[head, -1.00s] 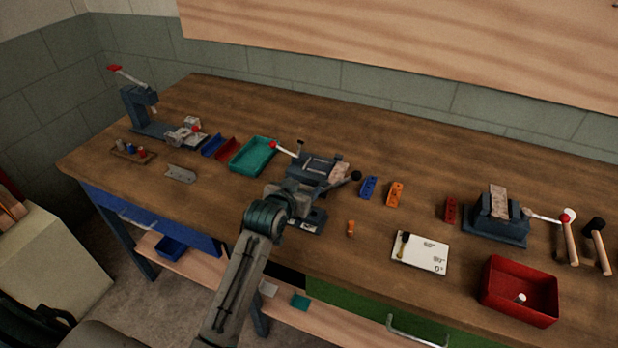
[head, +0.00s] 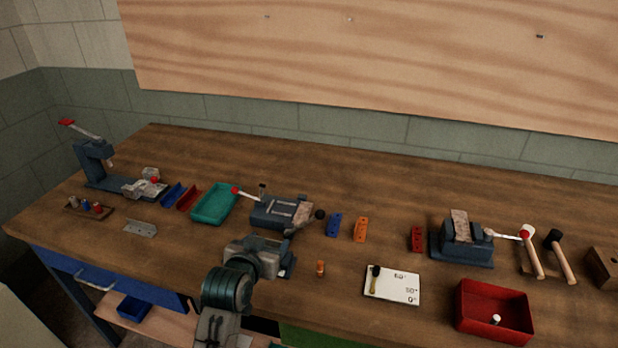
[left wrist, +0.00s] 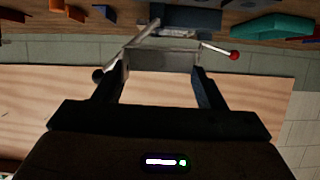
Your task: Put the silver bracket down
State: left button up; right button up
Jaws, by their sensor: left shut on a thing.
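My left gripper (head: 282,248) is in front of the dark blue-grey clamp fixture (head: 268,214) in the middle of the bench. In the left wrist view, its two dark fingers (left wrist: 162,74) are shut on a flat silver piece, which I take as the silver bracket (left wrist: 163,60). It spans the gap between the fingertips. In the head view the gripper body hides most of it, and I cannot tell whether it touches anything. A similar silver channel piece with holes (head: 140,228) lies on the bench at the left. My right gripper is not in view.
A teal tray (head: 214,204) stands left of the fixture. Blue (head: 333,225) and orange (head: 360,229) blocks stand to its right.

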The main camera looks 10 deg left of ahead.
pick_arm(q)
jog(key=w+a+f, duration=0.2)
jog(key=a+f, duration=0.1)
jog(key=shift+d, duration=0.1)
jog(key=p, duration=0.3)
send_over(284, 211)
jog(key=s, duration=0.3)
jog(key=w+p, duration=0.2)
jog(key=w, duration=0.1)
jog(key=shift+w, duration=0.1)
jog(key=shift+f+p, duration=0.3)
jog(key=shift+f, duration=0.25)
